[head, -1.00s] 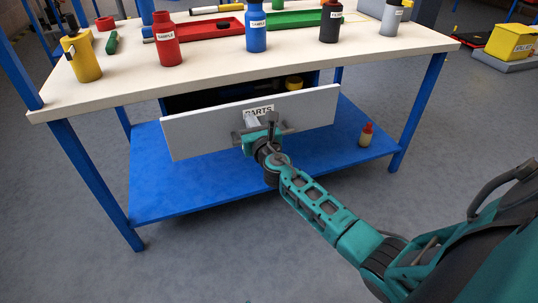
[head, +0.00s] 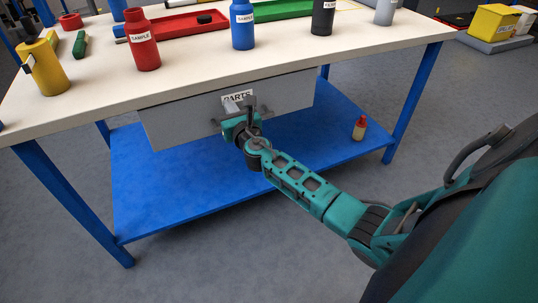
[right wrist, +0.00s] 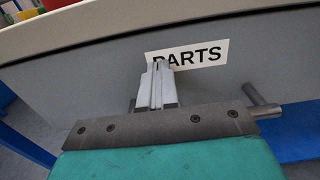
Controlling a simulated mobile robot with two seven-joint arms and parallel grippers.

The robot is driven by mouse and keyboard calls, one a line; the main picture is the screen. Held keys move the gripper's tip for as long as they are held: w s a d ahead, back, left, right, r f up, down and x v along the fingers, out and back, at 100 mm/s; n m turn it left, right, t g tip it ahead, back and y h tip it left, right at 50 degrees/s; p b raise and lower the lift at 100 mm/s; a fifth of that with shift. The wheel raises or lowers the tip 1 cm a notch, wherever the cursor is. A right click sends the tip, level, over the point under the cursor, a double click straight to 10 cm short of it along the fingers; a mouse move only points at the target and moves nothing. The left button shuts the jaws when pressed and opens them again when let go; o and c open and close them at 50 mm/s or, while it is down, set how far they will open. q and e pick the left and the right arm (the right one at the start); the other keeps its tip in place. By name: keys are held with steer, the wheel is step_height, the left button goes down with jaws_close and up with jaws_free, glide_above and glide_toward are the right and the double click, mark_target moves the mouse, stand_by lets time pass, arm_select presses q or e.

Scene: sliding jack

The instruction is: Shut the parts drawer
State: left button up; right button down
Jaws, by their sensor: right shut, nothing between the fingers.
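The parts drawer (head: 185,118) has a grey front with a white "PARTS" label and sits under the front of the workbench top. Its upper edge is close against the bench top's edge, and no opening into it shows. A small gap cannot be ruled out. The drawer front also fills much of the right wrist view (right wrist: 265,65). My right gripper (head: 236,106) is shut and empty, with its fingertips at the label, in contact or very nearly so. The fingers (right wrist: 158,72) cover part of the label. A grey handle bar (right wrist: 262,103) shows beside them. My left gripper is out of view.
The workbench top (head: 95,105) carries a yellow container (head: 45,70), a red bottle (head: 143,45), a blue bottle (head: 242,30) and trays. Below is a blue shelf (head: 160,200) with a small bottle (head: 360,128). The floor in front is clear.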

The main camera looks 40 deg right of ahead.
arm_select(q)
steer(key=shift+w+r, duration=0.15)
arm_select(e)
steer(key=shift+w+d+r, duration=0.2)
steer(key=shift+r, duration=0.2)
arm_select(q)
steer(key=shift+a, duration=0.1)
